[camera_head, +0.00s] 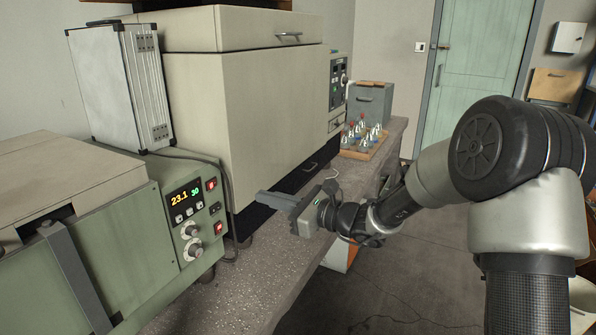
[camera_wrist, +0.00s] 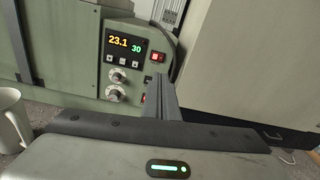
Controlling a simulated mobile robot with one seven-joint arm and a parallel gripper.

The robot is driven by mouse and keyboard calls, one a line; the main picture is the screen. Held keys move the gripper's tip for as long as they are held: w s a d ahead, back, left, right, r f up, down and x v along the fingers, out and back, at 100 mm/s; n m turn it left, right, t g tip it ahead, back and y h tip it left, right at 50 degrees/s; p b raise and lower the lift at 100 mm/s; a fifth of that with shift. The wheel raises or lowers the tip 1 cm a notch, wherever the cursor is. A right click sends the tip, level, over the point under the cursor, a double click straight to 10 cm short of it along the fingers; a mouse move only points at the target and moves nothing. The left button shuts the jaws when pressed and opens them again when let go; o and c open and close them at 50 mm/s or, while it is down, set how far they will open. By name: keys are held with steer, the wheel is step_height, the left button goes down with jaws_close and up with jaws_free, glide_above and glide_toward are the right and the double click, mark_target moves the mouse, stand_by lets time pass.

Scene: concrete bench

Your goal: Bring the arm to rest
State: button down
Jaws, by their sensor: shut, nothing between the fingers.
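My gripper (camera_head: 276,199) is at the end of my arm, which reaches in from the right in the head view. It is shut and empty, above the concrete bench (camera_head: 262,262) in front of the large beige cabinet (camera_head: 262,115). In the wrist view the closed fingers (camera_wrist: 162,100) point toward the green unit (camera_wrist: 75,62) with the lit display. I cannot tell from these frames whether the fingertips touch anything.
The green unit's display (camera_head: 186,196) and knobs face the bench. A wooden tray (camera_head: 372,151) of small bottles and a grey box (camera_head: 371,103) stand farther along the bench. Open floor (camera_head: 400,275) lies right of the bench.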

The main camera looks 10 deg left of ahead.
steer(key=s+d+r+n+g+h, duration=0.1)
steer(key=s+d+n+g+h, duration=0.15)
steer(key=s+n, duration=0.5)
steer(key=s+d+r+n+g+h, duration=0.1)
steer(key=s+d+n+g+h, duration=0.3)
steer(key=s, duration=0.6)
steer(key=s+d+r+n+t+h, duration=0.1)
steer(key=s+d+n+t+h, duration=0.1)
steer(key=s+d+n+h, duration=0.65)
steer(key=s+d+n+t+h, duration=0.1)
steer(key=s+d+t, duration=0.35)
steer(key=d, duration=0.85)
step_height(320, 180, up, 16)
steer(key=s+g+p, duration=0.1)
steer(key=p, duration=1.4)
steer(key=shift+s+d+g+p, duration=0.15)
steer(key=shift+s+g+p, duration=0.1)
steer(key=shift+g+p, duration=0.15)
